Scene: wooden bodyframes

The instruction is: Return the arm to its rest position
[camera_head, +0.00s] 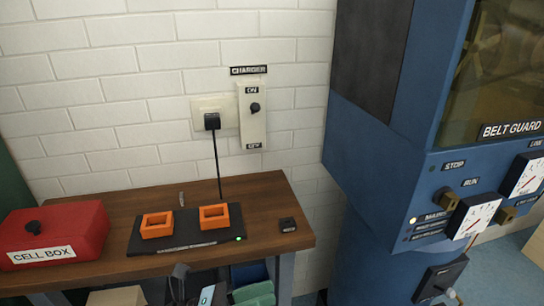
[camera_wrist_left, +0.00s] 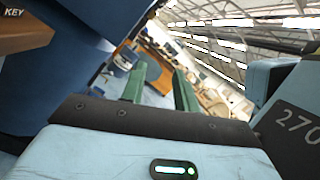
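My left gripper (camera_head: 261,282) is low in the head view, in front of the wooden table (camera_head: 285,185) and below its top. Its green fingers point right and are apart, with nothing seen between them. In the left wrist view the gripper (camera_wrist_left: 160,90) also shows two green fingers standing apart with an empty gap. Most of my left arm is hidden below the picture or cut by its lower edge. My right gripper is in neither view.
A red cell box (camera_head: 55,235) and a black charging pad (camera_head: 187,233) with two orange holders (camera_head: 214,217) stand on the table. A cable runs up to the wall plug (camera_head: 212,121). A blue belt guard machine (camera_head: 375,170) stands to the right.

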